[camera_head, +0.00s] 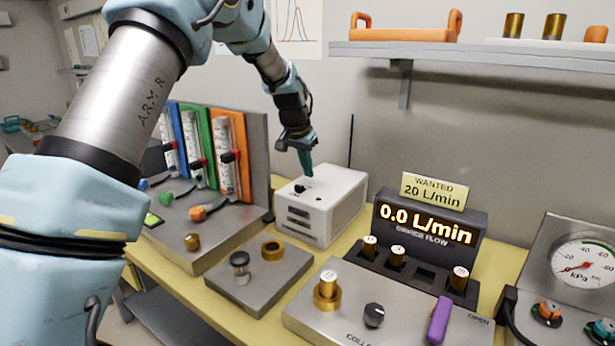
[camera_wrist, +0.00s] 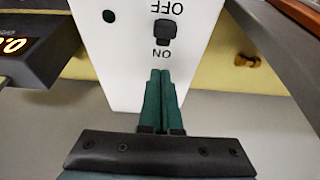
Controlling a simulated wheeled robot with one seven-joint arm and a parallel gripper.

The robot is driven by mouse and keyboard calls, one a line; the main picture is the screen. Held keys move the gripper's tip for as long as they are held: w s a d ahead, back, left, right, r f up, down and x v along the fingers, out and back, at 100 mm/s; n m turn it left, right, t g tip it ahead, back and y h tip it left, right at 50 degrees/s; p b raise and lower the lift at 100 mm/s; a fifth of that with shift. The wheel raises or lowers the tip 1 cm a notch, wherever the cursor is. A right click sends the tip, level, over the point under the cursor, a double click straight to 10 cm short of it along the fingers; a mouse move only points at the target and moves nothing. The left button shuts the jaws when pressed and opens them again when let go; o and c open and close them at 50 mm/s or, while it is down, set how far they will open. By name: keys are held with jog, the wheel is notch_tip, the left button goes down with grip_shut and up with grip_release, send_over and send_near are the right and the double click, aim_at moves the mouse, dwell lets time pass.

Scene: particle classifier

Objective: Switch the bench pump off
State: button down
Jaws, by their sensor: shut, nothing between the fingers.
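The white bench pump box (camera_head: 335,206) stands on the bench with a small black switch (camera_head: 299,189) on its top. In the wrist view the switch (camera_wrist: 163,32) sits between the labels OFF and ON, which appear upside down; its narrower part is on the ON side. I cannot tell surely which way it is set. My gripper (camera_head: 306,170) points down over the pump's top. In the wrist view its green fingertips (camera_wrist: 161,74) are together, empty, just beside the ON label, and seem apart from the switch.
A flow display (camera_head: 427,224) reads 0.0 L/min, with a yellow "WANTED 20 L/min" sign (camera_head: 433,191) above it. A rack with coloured panels (camera_head: 236,150) stands left of the pump, a thin black rod (camera_head: 350,140) behind it. A grey block (camera_head: 262,280) and collector unit (camera_head: 400,320) lie in front.

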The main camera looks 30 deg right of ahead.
jog(key=b+v, duration=0.1)
jog(key=v, duration=0.6)
jog(key=shift+r+b, duration=0.35)
jog(key=s+a+f+n+y, duration=0.1)
jog(key=a+f+n, duration=0.2)
jog(key=a, duration=1)
jog(key=s+a+f+n+y, duration=0.1)
jog(key=s+a+f+n, duration=0.15)
jog(key=a, duration=0.95)
jog(key=s+a+f+n, duration=0.2)
jog(key=s+a, duration=0.4)
jog(key=a, duration=0.2)
jog(key=s+a+f+n+y, duration=0.1)
jog(key=s+a+f+n, duration=0.2)
jog(key=s+a, duration=0.4)
jog(key=shift+s+a, duration=0.2)
jog(key=shift+a, duration=0.5)
jog(key=shift+n, duration=0.25)
